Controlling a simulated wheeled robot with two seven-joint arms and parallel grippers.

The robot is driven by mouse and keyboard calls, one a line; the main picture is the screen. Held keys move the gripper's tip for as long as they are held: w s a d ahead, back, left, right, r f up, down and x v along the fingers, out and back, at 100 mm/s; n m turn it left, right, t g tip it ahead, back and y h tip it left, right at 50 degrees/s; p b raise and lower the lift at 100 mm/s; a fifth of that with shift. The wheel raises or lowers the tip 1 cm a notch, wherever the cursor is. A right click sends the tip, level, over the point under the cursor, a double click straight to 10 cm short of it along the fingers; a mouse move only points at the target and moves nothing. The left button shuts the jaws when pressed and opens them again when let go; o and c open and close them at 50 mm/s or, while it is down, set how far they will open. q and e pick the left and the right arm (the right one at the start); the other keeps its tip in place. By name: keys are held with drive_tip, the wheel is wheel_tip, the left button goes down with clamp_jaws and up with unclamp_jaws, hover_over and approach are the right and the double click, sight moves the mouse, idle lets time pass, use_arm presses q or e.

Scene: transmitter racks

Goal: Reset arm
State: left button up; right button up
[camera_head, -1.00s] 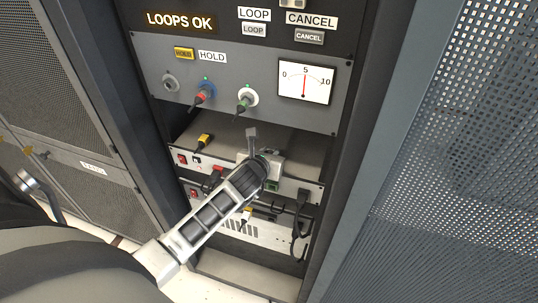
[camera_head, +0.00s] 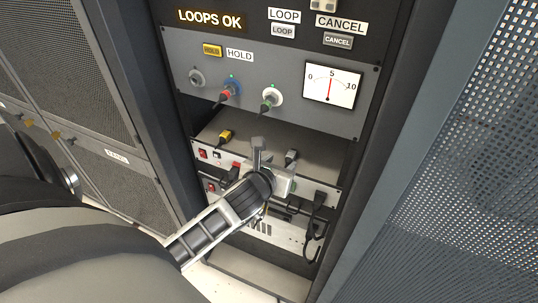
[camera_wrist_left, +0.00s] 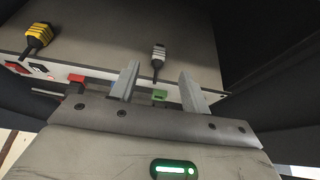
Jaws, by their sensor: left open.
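My left gripper (camera_head: 272,158) is in front of the lower shelf units of the open rack. In the left wrist view its two fingers (camera_wrist_left: 160,84) stand apart with nothing between them. A grey plug (camera_wrist_left: 158,54) lies on top of the unit beyond the fingertips; it also shows just right of the gripper in the head view (camera_head: 291,155). A green connector (camera_wrist_left: 160,95) shows on the unit's front between the fingers. My left arm hides part of the lower units. My right gripper is in neither view.
A yellow plug (camera_head: 225,136) lies on the unit. A black cable (camera_head: 314,232) hangs at right. A perforated door (camera_head: 470,150) stands on the right.

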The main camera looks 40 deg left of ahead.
use_arm(q)
drive_tip(key=s+d+r+m+t, duration=0.35)
drive_tip(key=s+r+m, duration=0.3)
drive_tip(key=m, duration=0.35)
drive_tip(key=s+d+f+m+t+h, duration=0.15)
drive_tip(key=d+m+h, duration=0.4)
drive_tip(key=m, duration=0.75)
drive_tip(key=s+d+f+m+g, duration=0.2)
drive_tip(key=s+f+m+g, duration=0.1)
drive_tip(key=f+m, duration=0.4)
drive_tip(key=s+d+f+m+g, duration=0.2)
drive_tip(key=s+f+m+g, duration=0.2)
drive_tip(key=f+m, duration=0.4)
drive_tip(key=s+m, duration=0.1)
drive_tip(key=m, duration=0.2)
drive_tip(key=shift+d+f, duration=0.15)
drive_tip(key=shift+d, duration=0.1)
drive_tip(key=shift+s, duration=0.1)
